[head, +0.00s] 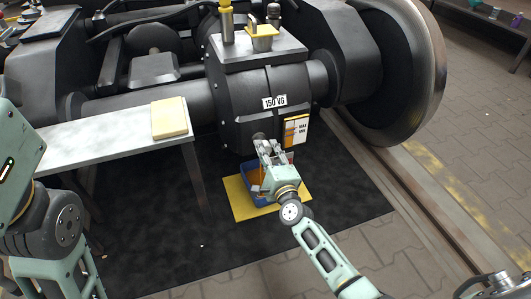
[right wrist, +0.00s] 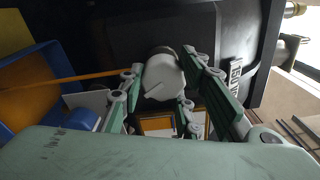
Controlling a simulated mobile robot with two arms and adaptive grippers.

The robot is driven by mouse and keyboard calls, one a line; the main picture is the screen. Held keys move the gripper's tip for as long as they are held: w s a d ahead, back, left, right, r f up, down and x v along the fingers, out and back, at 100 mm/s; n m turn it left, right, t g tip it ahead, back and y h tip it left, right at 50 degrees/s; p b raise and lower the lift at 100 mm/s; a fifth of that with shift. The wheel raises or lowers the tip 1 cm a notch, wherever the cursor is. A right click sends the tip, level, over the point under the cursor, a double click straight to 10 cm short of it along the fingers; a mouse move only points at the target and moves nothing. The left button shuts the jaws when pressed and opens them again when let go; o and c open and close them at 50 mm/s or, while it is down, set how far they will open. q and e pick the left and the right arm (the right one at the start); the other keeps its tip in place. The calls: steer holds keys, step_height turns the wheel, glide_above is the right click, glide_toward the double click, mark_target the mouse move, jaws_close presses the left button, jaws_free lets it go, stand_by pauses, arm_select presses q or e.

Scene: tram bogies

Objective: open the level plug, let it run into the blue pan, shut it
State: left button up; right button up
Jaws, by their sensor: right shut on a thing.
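The level plug (right wrist: 163,78) is a pale round cap on the dark gear housing (head: 232,95), under the "150 VG" label. My right gripper (head: 264,143) is shut on it, with the green fingers (right wrist: 160,85) on either side in the right wrist view. A thin orange-brown stream (right wrist: 75,79) runs from beside the plug toward the blue pan (right wrist: 14,130). In the head view the blue pan (head: 258,198) stands below the gripper, partly hidden by it, with orange-brown showing inside. Whether the plug is clear of its hole cannot be told. My left gripper is out of view.
The pan stands on a yellow mat (head: 240,208) over dark flooring. A pale bench (head: 100,138) with a yellow pad (head: 170,118) is at left. A card (head: 296,130) hangs beside the plug. A large wheel (head: 400,70) and rail bound the right.

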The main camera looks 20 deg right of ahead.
steer(key=shift+d+f, duration=0.2)
steer(key=shift+d, duration=0.05)
steer(key=o, duration=1)
steer(key=shift+f, duration=0.1)
steer(key=shift+o, duration=0.3)
steer(key=shift+a, duration=0.1)
steer(key=s, duration=1.2)
steer(key=shift+d, duration=0.2)
